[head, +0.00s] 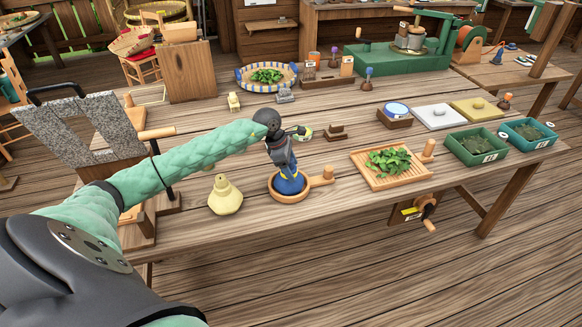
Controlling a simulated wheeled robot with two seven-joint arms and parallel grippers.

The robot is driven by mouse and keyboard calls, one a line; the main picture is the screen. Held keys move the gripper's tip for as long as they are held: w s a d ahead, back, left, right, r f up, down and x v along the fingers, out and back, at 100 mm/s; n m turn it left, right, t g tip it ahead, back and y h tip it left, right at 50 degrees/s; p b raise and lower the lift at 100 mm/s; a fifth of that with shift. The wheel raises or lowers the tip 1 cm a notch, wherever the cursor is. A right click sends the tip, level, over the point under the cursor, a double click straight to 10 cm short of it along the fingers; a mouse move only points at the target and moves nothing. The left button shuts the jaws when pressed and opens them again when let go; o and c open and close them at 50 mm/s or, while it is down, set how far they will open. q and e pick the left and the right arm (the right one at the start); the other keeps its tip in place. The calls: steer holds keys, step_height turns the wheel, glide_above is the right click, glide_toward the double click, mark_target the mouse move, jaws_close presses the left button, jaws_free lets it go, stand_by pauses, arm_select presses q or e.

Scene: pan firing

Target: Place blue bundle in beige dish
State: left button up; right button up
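A blue bundle (289,185) sits low inside a round tan-beige dish (276,195) with a short side handle, near the front middle of the table. My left gripper (285,171) points down over the dish, right at the bundle's top. Its dark body hides the upper part of the bundle. The fingertips are too small and overlapped to show whether they are closed on the bundle or spread around it. My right gripper is not in view.
A pale yellow gourd-shaped pot (225,196) stands left of the dish. A slatted tray of green leaves (388,163) lies to the right, with green bins (477,146) beyond. A grey stone slab stand (75,130) is at the left.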

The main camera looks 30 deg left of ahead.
mark_target(279, 175)
arm_select(q)
steer(key=shift+a+r, duration=0.2)
steer(key=shift+r, duration=0.15)
steer(key=b+v, duration=0.4)
steer(key=v, duration=0.7)
steer(key=shift+r, duration=0.15)
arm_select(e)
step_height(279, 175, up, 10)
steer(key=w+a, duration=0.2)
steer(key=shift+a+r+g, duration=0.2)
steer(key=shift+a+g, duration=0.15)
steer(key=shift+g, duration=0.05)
arm_select(q)
steer(key=shift+s, duration=0.1)
